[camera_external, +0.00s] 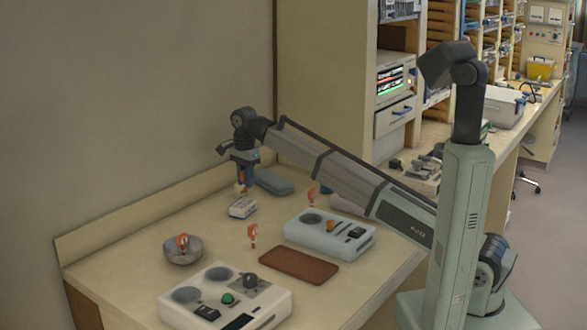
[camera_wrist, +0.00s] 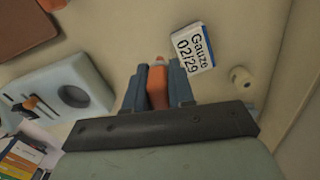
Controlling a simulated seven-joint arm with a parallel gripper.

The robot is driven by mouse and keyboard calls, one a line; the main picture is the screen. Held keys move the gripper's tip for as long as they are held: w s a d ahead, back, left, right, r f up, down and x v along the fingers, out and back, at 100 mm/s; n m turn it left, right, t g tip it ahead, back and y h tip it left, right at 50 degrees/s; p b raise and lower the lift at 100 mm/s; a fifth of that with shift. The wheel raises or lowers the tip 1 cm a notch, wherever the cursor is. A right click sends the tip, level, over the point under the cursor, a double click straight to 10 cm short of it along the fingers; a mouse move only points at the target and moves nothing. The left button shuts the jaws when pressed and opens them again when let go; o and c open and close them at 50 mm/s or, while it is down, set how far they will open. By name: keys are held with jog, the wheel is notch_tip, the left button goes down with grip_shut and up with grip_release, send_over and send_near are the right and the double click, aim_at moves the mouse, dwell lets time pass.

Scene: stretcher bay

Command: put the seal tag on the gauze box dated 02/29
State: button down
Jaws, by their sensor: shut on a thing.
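My gripper (camera_external: 243,172) points down above the back part of the table. In the wrist view its blue fingers (camera_wrist: 156,92) are shut on a small orange piece (camera_wrist: 157,86), which I take to be the seal tag; it also shows below the fingers in the external view (camera_external: 242,183). The white gauze box (camera_wrist: 192,48), labelled "Gauze 02/29", lies on the table just beyond the fingertips, slightly right. The box also shows in the external view (camera_external: 242,207), a little below the gripper. The held piece appears apart from the box. Its lower end is partly hidden.
More orange pieces stand on the table (camera_external: 252,235), by the rear white device (camera_external: 330,238) and in a grey bowl (camera_external: 183,254). A brown pad (camera_external: 298,265), a front device (camera_external: 265,305) and a blue-grey pouch (camera_external: 273,182) lie around. A beige knob (camera_wrist: 242,78) is right of the box.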

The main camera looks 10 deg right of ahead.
jog(key=w+r, duration=0.2)
jog(key=w, duration=0.4)
jog(key=n, duration=0.1)
send_over(243, 203)
jog(key=shift+s+a+f, duration=0.1)
jog(key=shift+f, duration=4.4)
jog(key=shift+f, duration=0.1)
jog(key=c, duration=1)
grip_release()
jog(key=shift+o, duration=0.2)
notch_tip(243, 203, up, 12)
